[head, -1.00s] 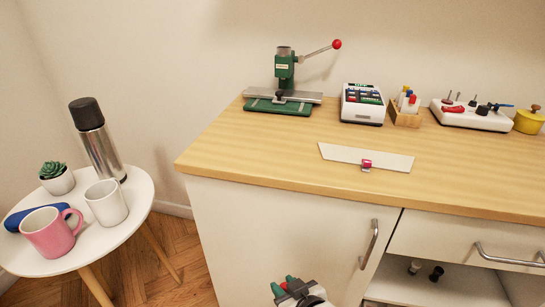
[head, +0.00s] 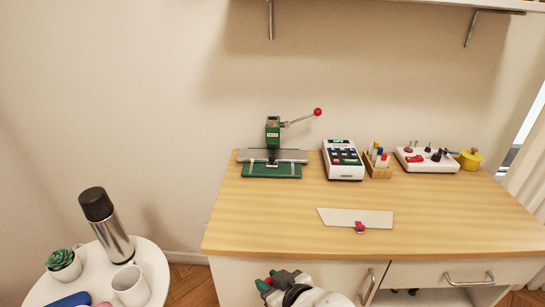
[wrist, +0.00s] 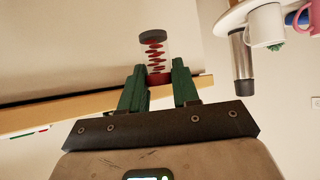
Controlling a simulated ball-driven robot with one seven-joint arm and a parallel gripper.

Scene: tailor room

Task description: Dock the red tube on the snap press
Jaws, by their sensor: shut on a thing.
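The snap press (head: 273,135) is green, with a lever ending in a red ball, and stands upright at the back left of the wooden counter (head: 260,220). My gripper (head: 267,281) is at the bottom of the head view, in front of the counter's front edge and well apart from the press. In the wrist view its green fingers (wrist: 158,75) are shut on the red tube (wrist: 155,50), a clear cylinder with red pieces inside, a red lower end and a dark grey cap. In the head view the tube is hardly visible.
A calculator-like device (head: 343,160), a wooden rack (head: 378,171) and a white tool tray (head: 427,160) stand right of the press. A white sheet (head: 340,215) lies near the front. A round side table (head: 154,262) holds a flask (head: 107,225) and mugs. A shelf hangs above.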

